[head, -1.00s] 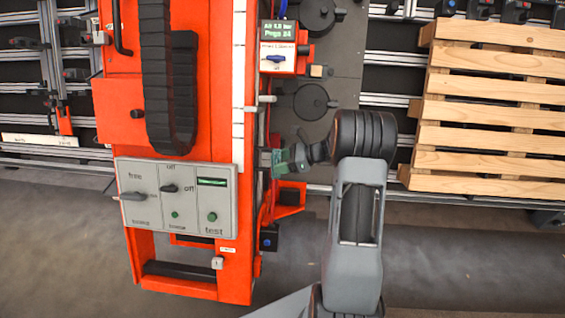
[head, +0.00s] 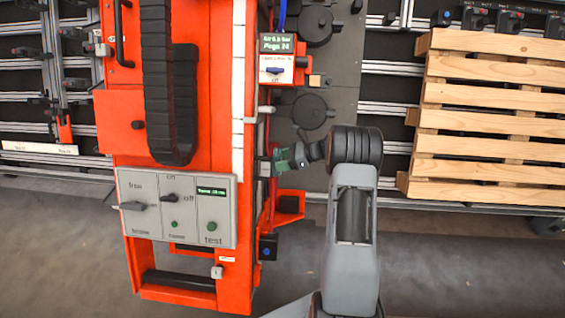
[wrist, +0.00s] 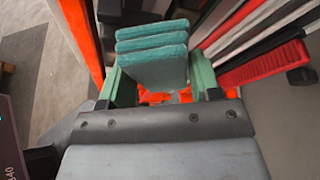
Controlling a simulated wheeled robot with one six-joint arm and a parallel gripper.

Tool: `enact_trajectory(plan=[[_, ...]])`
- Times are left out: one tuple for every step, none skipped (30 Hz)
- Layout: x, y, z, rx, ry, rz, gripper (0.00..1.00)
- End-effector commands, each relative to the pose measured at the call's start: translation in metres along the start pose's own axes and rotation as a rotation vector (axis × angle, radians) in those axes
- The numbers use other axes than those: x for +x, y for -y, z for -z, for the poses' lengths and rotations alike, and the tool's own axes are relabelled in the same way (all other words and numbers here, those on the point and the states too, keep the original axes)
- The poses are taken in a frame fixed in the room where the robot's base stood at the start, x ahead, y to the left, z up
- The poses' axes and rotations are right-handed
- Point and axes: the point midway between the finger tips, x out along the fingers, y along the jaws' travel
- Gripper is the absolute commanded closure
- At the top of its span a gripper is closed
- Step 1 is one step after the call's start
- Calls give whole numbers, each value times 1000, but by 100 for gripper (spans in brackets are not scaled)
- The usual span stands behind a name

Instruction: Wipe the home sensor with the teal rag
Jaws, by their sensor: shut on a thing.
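My gripper (head: 283,160) is at the right side of the orange gantry column (head: 215,110) in the head view. In the wrist view my gripper (wrist: 155,75) has its two green fingers shut on the teal rag (wrist: 152,50), which is folded in layers and sticks out past the fingertips. A small dark block (head: 264,168) on the column's right edge is just left of the fingers. I cannot tell whether it is the home sensor, or whether the rag touches it. The rag is hard to separate from the green fingers in the head view.
A grey control panel (head: 176,208) with knobs and a small display is on the column's front. An orange bracket (head: 288,205) juts out below my gripper. A red ribbed strip (wrist: 262,64) is to the right in the wrist view. A wooden pallet (head: 490,120) stands at right.

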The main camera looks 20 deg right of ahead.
Motion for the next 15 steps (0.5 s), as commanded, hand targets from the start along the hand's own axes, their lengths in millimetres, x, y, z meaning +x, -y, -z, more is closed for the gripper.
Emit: enact_trajectory(plan=[[0,1,-1,0,0,0,61],[0,1,-2,0,1,0,61],[0,1,-2,0,1,0,61],[0,0,-2,0,1,0,61],[0,0,-2,0,1,0,61],[0,-2,-1,-1,1,0,61],[0,-3,-2,-1,1,0,61],[0,-6,-2,-1,1,-1,61],[0,-9,-2,1,1,-1,61],[0,-12,-2,1,1,-1,61],[0,-14,-2,1,1,-1,61],[0,-17,-2,-1,1,-1,61],[0,-20,-2,0,1,-2,61],[0,-22,-1,1,1,-2,61],[0,-24,-1,0,1,-1,61]])
